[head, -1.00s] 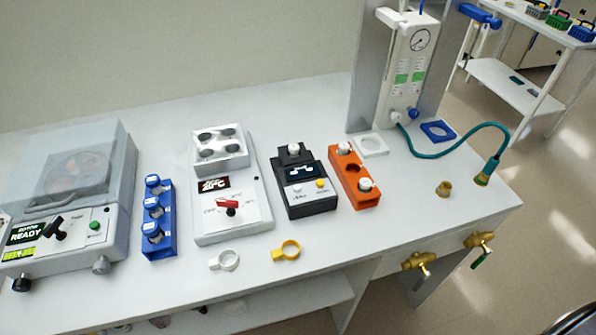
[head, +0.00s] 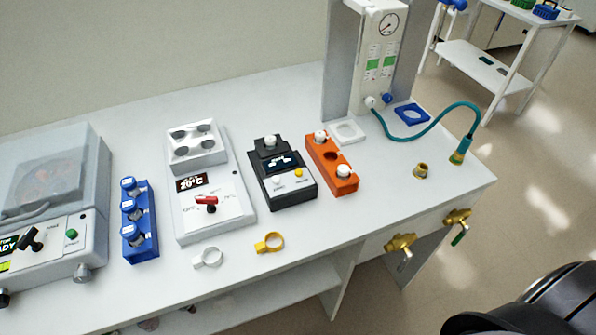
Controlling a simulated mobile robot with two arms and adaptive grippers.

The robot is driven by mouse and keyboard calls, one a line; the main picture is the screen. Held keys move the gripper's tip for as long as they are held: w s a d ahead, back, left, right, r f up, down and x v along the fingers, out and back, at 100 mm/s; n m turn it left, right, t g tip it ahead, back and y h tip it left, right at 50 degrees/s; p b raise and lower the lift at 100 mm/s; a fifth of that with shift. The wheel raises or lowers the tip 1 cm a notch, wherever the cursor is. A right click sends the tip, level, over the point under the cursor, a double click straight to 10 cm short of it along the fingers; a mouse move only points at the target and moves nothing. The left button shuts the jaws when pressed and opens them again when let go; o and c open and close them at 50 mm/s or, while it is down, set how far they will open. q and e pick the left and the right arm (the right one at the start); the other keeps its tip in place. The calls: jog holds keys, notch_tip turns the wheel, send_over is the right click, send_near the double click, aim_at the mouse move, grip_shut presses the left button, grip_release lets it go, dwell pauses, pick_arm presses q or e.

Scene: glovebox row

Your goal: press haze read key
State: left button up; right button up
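The likely haze meter is a black instrument (head: 283,190) in the middle of the bench, with a small dark display (head: 279,163). A white-capped vial (head: 269,142) stands in its raised back part. Its front face carries a yellow key (head: 298,172) on the right and a white key (head: 278,183) on the left. The key labels are too small to read. Neither gripper is recognisable in the head view; a black rounded part, likely of my own arm, shows at the lower right, well away from the instrument.
An orange rack (head: 342,181) with white-capped vials stands close right of the instrument. A white heater with a red knob (head: 206,202) stands left. Brass valves (head: 400,244) project from the bench front.

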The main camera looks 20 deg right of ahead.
jog(key=shift+c, duration=0.3)
grip_shut()
dwell(0.3)
dwell(1.2)
